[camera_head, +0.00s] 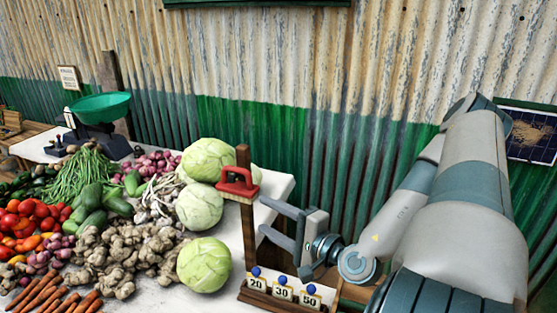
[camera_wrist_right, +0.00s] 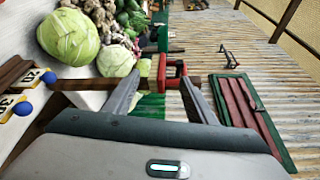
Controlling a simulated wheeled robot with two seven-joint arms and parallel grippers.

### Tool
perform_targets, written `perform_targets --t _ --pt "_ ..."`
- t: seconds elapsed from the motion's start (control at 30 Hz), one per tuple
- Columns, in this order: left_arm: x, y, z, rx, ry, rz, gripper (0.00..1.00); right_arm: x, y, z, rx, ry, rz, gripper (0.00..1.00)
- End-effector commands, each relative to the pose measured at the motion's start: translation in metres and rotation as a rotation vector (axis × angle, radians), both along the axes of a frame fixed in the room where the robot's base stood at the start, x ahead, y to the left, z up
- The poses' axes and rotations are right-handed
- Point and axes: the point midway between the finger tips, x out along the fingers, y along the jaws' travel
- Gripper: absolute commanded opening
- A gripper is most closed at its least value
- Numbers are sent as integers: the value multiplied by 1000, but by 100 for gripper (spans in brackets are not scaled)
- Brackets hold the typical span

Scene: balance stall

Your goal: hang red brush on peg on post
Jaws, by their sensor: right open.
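The red brush (camera_head: 237,183) is up against the upper part of the upright wooden post (camera_head: 249,230), near its top. It also shows in the right wrist view (camera_wrist_right: 172,82), beyond and between the fingertips. The peg cannot be made out; the brush seems to cover it. My right gripper (camera_head: 262,216) is open and empty, to the right of the post and a little lower than the brush, with its fingers pointing left at the post. A gap shows between the fingers and the brush. My left gripper is not in view.
A price rack (camera_head: 280,297) with several number cards and blue knobs stands at the post's foot. Cabbages (camera_head: 203,264) and other vegetables cover the table to the left. A green scale pan (camera_head: 100,107) stands farther back. A corrugated wall (camera_head: 300,140) closes the back.

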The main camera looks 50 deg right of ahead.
Motion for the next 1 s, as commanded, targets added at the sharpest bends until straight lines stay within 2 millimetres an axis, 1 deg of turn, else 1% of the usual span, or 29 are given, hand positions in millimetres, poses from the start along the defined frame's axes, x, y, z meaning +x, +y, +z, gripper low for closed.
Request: perform_targets --t 0.03,0.2,0.3,1.0 --pt "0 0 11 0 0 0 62 -6 0 4 0 3 -1 51" --pt "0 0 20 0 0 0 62 -20 2 4 0 2 -1 51" --pt "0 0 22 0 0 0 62 -24 2 3 1 1 -1 51" --pt "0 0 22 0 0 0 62 -26 3 1 0 1 0 51"
